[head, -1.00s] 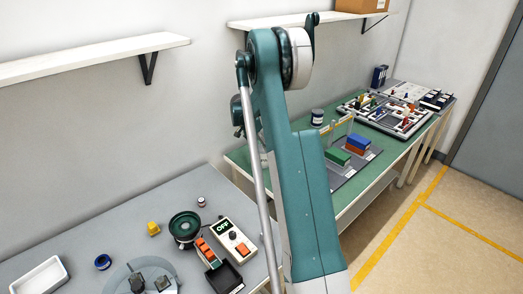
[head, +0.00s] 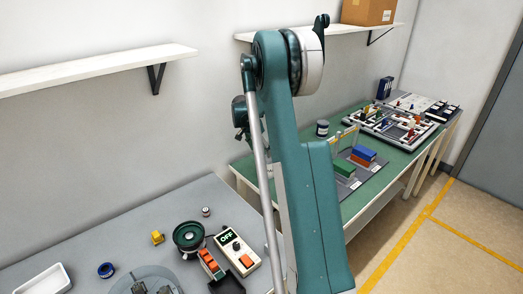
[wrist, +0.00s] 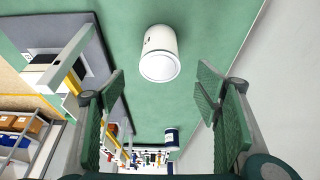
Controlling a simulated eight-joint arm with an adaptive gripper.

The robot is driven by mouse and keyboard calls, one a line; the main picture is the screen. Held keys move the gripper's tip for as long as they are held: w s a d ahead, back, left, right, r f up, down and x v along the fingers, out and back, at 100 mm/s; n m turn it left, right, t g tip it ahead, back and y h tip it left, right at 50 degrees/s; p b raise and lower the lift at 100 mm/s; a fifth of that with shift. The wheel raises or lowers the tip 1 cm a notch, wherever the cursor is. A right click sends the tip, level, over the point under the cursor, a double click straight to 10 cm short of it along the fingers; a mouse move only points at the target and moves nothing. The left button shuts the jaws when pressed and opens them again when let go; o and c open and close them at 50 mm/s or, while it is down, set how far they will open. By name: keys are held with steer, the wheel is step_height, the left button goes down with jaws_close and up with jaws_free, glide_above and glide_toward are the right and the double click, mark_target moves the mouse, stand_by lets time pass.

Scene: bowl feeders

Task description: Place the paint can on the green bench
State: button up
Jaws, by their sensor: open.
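A plain white can (wrist: 160,55), which looks like the paint can, stands on the green bench (wrist: 205,20) in the wrist view, its pale round end facing the lower edge of the picture. My gripper (wrist: 150,95) is open, with its green fingers to either side and below the can in the picture. No finger touches it there. The green bench also shows in the head view (head: 385,165). My arm covers part of the bench there, and my fingers and the white can are hidden.
A blue-and-white can (head: 322,128) stands near the wall on the bench. Green and blue blocks (head: 352,163) lie on a grey mat beside a white frame. Board sets (head: 395,122) fill the far end. The grey table (head: 100,225) holds a control box (head: 237,252).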

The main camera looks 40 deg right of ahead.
steer(key=s+a+r+n+t, duration=0.25)
steer(key=s+a+r, duration=0.25)
steer(key=a+r, duration=0.55)
steer(key=s+a+r+n+t, duration=0.1)
steer(key=s+a+r+n, duration=0.45)
steer(key=a, duration=0.75)
steer(key=s+a+r+n+t+y, duration=0.1)
steer(key=s+a+r+n, duration=0.15)
steer(key=s+a, duration=0.4)
steer(key=s+a+r+n+y, duration=0.1)
steer(key=s+a+r, duration=0.35)
steer(key=a, duration=0.35)
steer(key=s+a+f+n+t+y, duration=0.1)
steer(key=s+a+f+n, duration=0.1)
steer(key=s+a, duration=0.5)
steer(key=s+a+f+n+t+y, duration=0.1)
steer(key=s+a+f+n, duration=0.2)
steer(key=s+a, duration=0.4)
steer(key=s+n, duration=0.1)
steer(key=s, duration=0.5)
steer(key=shift+a+t, duration=0.15)
steer(key=shift+t, duration=0.2)
